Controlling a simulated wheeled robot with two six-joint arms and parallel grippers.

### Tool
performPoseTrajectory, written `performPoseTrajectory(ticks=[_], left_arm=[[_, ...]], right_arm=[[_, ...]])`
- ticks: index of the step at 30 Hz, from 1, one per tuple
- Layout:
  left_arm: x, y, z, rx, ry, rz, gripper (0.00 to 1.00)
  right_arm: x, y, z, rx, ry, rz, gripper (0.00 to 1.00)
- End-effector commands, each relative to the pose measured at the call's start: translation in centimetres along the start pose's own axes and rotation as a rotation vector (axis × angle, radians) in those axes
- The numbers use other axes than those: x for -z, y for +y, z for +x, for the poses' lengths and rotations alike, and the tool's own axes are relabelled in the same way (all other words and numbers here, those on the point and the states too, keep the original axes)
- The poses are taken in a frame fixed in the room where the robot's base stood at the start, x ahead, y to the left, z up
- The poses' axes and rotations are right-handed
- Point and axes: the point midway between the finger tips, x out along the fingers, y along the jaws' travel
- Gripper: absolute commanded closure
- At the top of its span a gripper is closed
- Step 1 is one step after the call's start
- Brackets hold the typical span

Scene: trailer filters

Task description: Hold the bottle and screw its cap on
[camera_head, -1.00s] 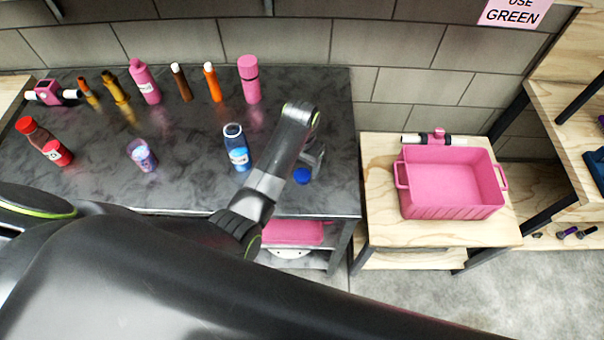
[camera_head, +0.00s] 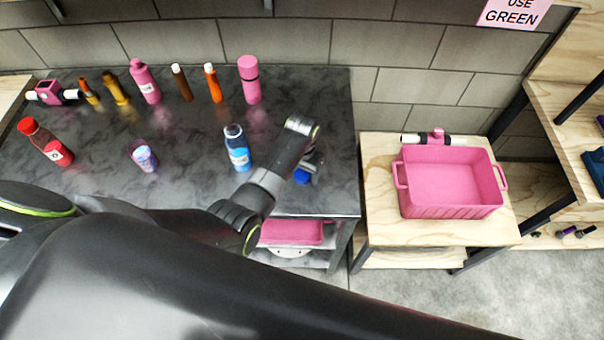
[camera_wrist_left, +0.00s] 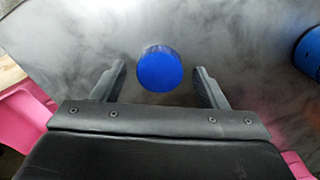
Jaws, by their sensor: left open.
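The blue bottle (camera_head: 237,148) with a white label stands upright on the dark table. Its side shows at the right edge of the left wrist view (camera_wrist_left: 308,55). The blue cap (camera_head: 302,176) lies on the table near its right front corner. In the left wrist view the cap (camera_wrist_left: 160,69) is a round blue disc between and slightly beyond the fingertips, with gaps on both sides. My left gripper (camera_wrist_left: 160,80) is open and empty above the cap; the head view shows it (camera_head: 310,172) partly hidden by its arm. My right gripper is not in view.
A clear cup-like bottle (camera_head: 143,156) and a red bottle (camera_head: 45,141) stand left on the dark table (camera_head: 190,130). Several bottles line its back. A pink bin (camera_head: 450,182) sits on a wooden table to the right. The table's front edge is close to the cap.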

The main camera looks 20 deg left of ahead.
Motion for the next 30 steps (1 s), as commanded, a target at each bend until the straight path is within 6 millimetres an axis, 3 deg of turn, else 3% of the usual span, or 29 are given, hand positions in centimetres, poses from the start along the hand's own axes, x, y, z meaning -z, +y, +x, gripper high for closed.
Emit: performPoseTrajectory(ticks=[12,22,30], left_arm=[[0.01,-0.01,0.26,0.0,0.001,0.0,0.33],[0.0,-0.01,0.26,0.0,0.001,0.0,0.76],[0.0,0.0,0.22,0.0,0.001,0.0,0.78]], right_arm=[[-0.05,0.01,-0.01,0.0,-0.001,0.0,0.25],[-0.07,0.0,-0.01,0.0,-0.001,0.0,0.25],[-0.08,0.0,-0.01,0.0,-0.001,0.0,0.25]])
